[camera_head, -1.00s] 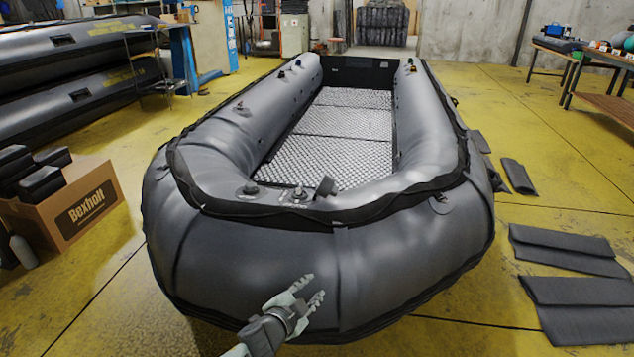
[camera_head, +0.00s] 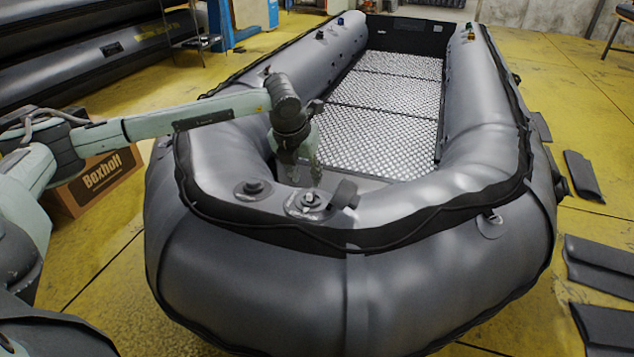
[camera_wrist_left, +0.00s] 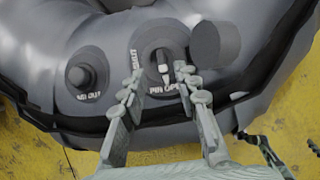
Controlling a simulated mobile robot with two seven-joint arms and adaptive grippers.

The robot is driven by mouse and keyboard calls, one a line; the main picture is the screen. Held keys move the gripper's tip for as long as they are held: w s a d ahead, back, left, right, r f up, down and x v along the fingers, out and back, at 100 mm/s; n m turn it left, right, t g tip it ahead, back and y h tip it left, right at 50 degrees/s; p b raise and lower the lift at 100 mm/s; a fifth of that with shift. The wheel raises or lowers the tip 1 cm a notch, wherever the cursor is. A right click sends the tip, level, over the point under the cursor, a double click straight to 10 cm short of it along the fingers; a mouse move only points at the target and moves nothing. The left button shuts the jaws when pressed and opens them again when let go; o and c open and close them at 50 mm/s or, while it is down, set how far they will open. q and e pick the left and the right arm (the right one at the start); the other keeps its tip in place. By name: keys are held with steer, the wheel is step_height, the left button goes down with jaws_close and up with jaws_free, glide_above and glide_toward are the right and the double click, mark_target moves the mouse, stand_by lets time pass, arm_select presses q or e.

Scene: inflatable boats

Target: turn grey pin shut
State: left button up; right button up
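The grey pin (camera_wrist_left: 163,62) stands on a round valve plate on the boat's bow. Its pale mark points down toward the "PIN OPEN" lettering in the left wrist view; a "SHUT" label is at its left. In the head view the valve (camera_head: 310,201) sits just below my left gripper (camera_head: 312,165), which points down. In the wrist view my left gripper (camera_wrist_left: 159,86) is open, its fingers apart on either side of the pin's lower end. I see no clear contact. Greenish finger-like parts at the wrist view's lower right may be my right gripper (camera_wrist_left: 275,153); its opening is unclear.
A dark cylindrical cap (camera_wrist_left: 214,44) stands right of the pin. A second round valve (camera_wrist_left: 84,74) is at its left. The grey inflatable boat (camera_head: 350,290) fills the middle. A cardboard box (camera_head: 100,180) stands at left; dark pads (camera_head: 600,265) lie on the floor at right.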

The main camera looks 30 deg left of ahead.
mark_target(311, 192)
arm_select(q)
steer(key=x, duration=0.6)
steer(key=shift+f, duration=0.35)
steer(key=shift+d, duration=0.1)
jaws_close()
